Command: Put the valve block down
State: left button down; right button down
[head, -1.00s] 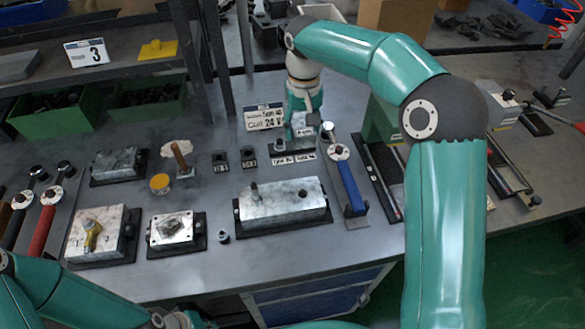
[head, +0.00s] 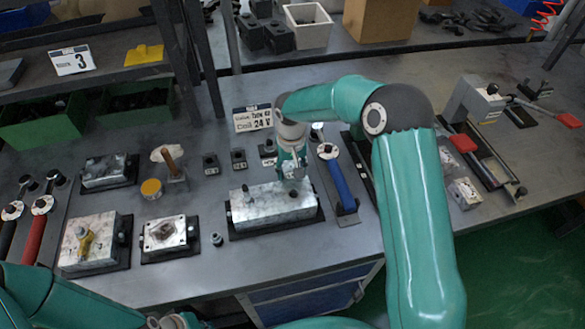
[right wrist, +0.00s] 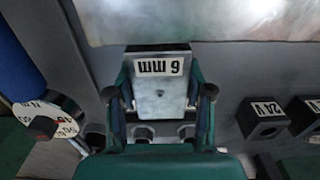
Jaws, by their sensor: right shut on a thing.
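My right gripper (head: 292,172) is shut on a small grey metal valve block (right wrist: 160,92). The block has a white "6 MM" label and sits between both fingers in the right wrist view. In the head view the gripper hangs beside or over the right end of a long metal block (head: 268,205) on a black base. The head view does not settle whether the held block touches anything. The long block also shows at the top of the right wrist view (right wrist: 220,18).
A blue-handled tool (head: 338,186) lies close right of the gripper. Small black labelled blocks (head: 239,158) stand behind, near a "Coil 24 V" sign (head: 252,118). Two metal blocks (head: 91,240) (head: 166,236) sit on bases at left.

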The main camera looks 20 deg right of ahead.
jog(key=shift+c, duration=2.2)
grip_release()
jog(key=shift+r, duration=0.1)
jog(key=shift+r, duration=0.2)
jog(key=shift+o, duration=0.4)
notch_tip(320, 180, up, 16)
jog(key=shift+w+r+b, duration=0.25)
jog(key=shift+b, duration=0.15)
send_near(291, 166)
notch_tip(291, 166, down, 5)
jog(key=shift+f, duration=0.15)
jog(key=f+p, duration=0.1)
jog(key=f, duration=0.3)
jog(key=shift+s+f+p, duration=0.15)
jog(key=shift+s+p, duration=0.05)
jog(key=shift+p, duration=0.15)
jog(key=shift+a+f, duration=0.1)
jog(key=shift+f, duration=0.5)
